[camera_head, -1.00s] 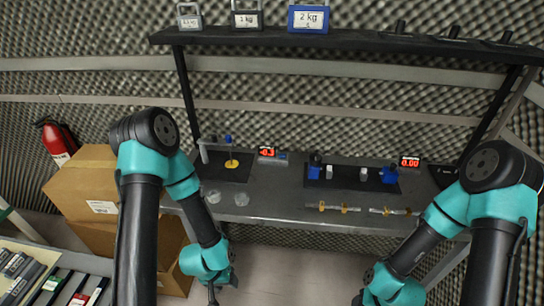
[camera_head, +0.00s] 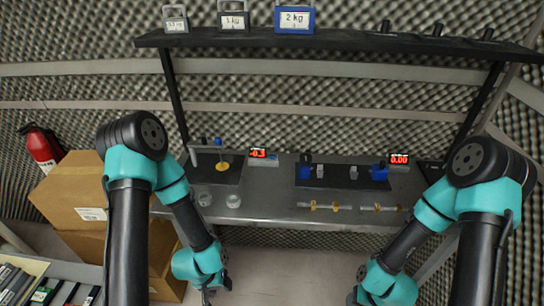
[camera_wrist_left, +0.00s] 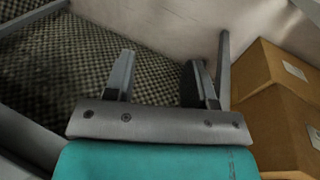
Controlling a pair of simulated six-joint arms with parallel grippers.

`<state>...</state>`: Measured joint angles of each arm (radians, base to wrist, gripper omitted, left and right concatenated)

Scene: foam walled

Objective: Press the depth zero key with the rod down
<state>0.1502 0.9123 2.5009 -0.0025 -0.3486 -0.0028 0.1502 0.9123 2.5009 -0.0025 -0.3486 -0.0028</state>
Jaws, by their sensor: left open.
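A depth gauge stands on the dark pad at the left of the bench, with an upright rod (camera_head: 219,151) topped in blue and a yellow disc (camera_head: 222,166) at its foot. The rod looks lowered onto the disc. Its small red display (camera_head: 258,153) reads about -0.3; a small key beside it is too small to make out. My left gripper (camera_head: 207,296) hangs low in front of the bench, well away from the gauge. In the left wrist view its two fingers (camera_wrist_left: 163,75) are apart with nothing between them. My right gripper is mostly cut off at the bottom edge.
A second device with blue blocks (camera_head: 379,173) and a display (camera_head: 399,159) reading 0.00 stands on the bench's right. Glass dishes (camera_head: 233,200) and brass-fitted rods (camera_head: 325,207) lie along the front. A shelf (camera_head: 340,45) runs above. Cardboard boxes (camera_head: 75,190) stand left.

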